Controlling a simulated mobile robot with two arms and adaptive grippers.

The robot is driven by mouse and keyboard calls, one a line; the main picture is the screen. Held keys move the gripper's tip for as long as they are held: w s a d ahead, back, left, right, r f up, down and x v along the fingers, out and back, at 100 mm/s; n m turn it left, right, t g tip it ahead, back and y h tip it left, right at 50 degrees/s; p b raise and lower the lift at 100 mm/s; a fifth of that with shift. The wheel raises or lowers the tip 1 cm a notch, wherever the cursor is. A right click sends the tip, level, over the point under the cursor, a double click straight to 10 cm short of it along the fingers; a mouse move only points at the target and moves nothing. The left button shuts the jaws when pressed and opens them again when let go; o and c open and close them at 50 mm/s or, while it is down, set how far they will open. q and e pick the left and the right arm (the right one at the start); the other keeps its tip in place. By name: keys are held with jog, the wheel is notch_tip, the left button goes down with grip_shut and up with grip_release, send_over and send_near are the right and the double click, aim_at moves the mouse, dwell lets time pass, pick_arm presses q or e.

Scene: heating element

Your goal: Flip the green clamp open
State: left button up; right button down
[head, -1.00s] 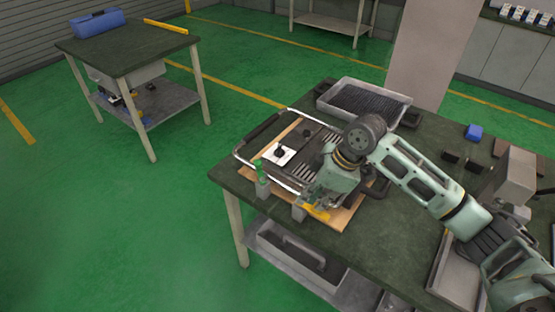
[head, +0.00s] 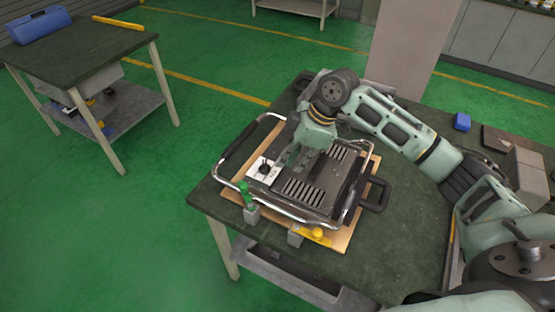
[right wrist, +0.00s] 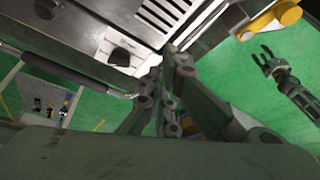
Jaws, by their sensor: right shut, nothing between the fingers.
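The green clamp (head: 246,193) stands upright on a grey block at the near left corner of the heating element (head: 305,185). A yellow clamp (head: 312,232) lies flat on another block at the near edge; it also shows at the top right of the right wrist view (right wrist: 284,14). My right gripper (head: 282,166) is shut and empty above the element, beside the black knob on its white plate, behind and right of the green clamp. Its closed fingers show in the right wrist view (right wrist: 170,62). My left gripper (right wrist: 268,60) is open and empty there. I cannot make out the green clamp there.
The element has metal tube handles and lies on a wooden board (head: 345,235) on the dark green table (head: 400,240). A blue block (head: 462,122) sits at the back right. A second table (head: 80,45) stands at the far left, with open floor between.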

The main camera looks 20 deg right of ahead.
aim_at(245, 192)
jog(key=x, duration=0.2)
jog(key=p+x, duration=0.1)
jog(key=x, duration=0.4)
jog(key=shift+s+a+p, duration=0.15)
jog(key=shift+s+p, duration=0.2)
jog(key=shift+x, duration=0.75)
jog(key=a, duration=0.1)
jog(key=w+a+p, duration=0.1)
jog(key=a, duration=0.1)
jog(key=shift+w+r+p, duration=0.2)
jog(key=shift+w+p, duration=0.05)
jog(key=shift+p, duration=0.15)
jog(key=shift+w+a, duration=0.1)
jog(key=shift+a, duration=0.1)
jog(key=shift+f, duration=0.1)
pick_arm(q)
jog(key=s+r, duration=0.3)
jog(key=shift+r, duration=0.2)
jog(key=shift+a+f, duration=0.1)
jog(key=shift+f, duration=0.05)
pick_arm(e)
jog(key=shift+w+a+n, duration=0.1)
jog(key=shift+w+n, duration=0.05)
jog(key=shift+n, duration=0.15)
